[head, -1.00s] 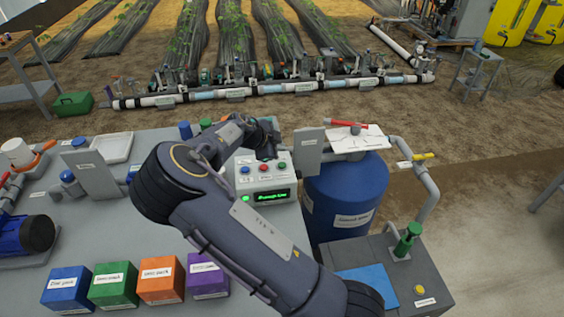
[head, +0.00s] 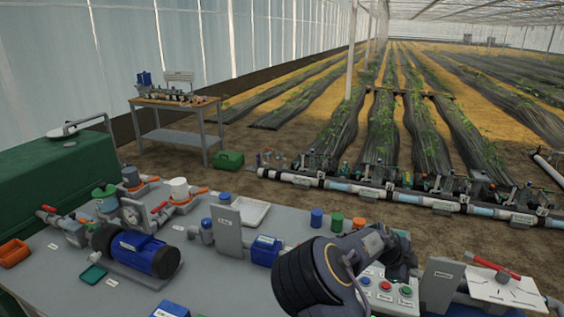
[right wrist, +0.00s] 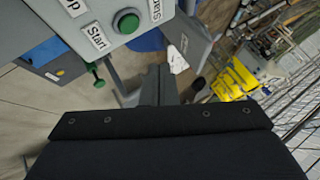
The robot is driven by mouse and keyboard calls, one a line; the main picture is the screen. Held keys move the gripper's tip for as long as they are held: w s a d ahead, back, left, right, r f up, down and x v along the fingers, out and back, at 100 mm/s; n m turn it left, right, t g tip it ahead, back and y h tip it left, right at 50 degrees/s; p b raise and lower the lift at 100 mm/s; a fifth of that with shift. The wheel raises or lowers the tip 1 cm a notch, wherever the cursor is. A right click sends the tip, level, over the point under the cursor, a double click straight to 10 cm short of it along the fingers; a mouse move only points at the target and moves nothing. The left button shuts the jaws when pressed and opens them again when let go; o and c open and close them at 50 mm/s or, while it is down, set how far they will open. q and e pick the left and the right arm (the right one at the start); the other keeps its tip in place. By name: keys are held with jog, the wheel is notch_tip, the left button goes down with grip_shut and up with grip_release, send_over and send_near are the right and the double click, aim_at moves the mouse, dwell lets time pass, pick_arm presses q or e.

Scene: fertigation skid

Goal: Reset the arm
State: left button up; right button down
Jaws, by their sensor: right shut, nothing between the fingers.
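My right arm comes in from the bottom of the head view, and its gripper (head: 405,266) is just above and behind the grey control box (head: 393,305). The box has a red button (head: 385,286) and a green button (head: 405,291), with a blue one partly beside my arm. In the right wrist view my right gripper's fingers (right wrist: 160,88) are shut with nothing between them. The green button (right wrist: 126,21) there is labelled "Start", and the fingers are apart from it. The box's display is out of the head view. My left gripper is in neither view.
A blue pump (head: 145,253), pipes and a white tray (head: 243,212) are on the grey bench. A white pipe manifold (head: 400,197) lies on the soil beyond; a side table (head: 175,102) stands at the back left.

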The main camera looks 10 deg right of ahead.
jog(key=s+a+f+n+y, duration=0.1)
jog(key=s+a+n+y, duration=0.25)
jog(key=s, duration=0.25)
jog(key=s+a+f+n+y, duration=0.2)
jog(key=s+a+y, duration=0.2)
jog(key=s+y, duration=0.15)
jog(key=s+a+r+n+t+y, duration=0.3)
jog(key=s+a+r+n, duration=1)
jog(key=s+n, duration=0.5)
jog(key=a+t, duration=0.1)
jog(key=a, duration=0.1)
jog(key=shift+a+t+y, duration=0.3)
jog(key=shift+a, duration=0.1)
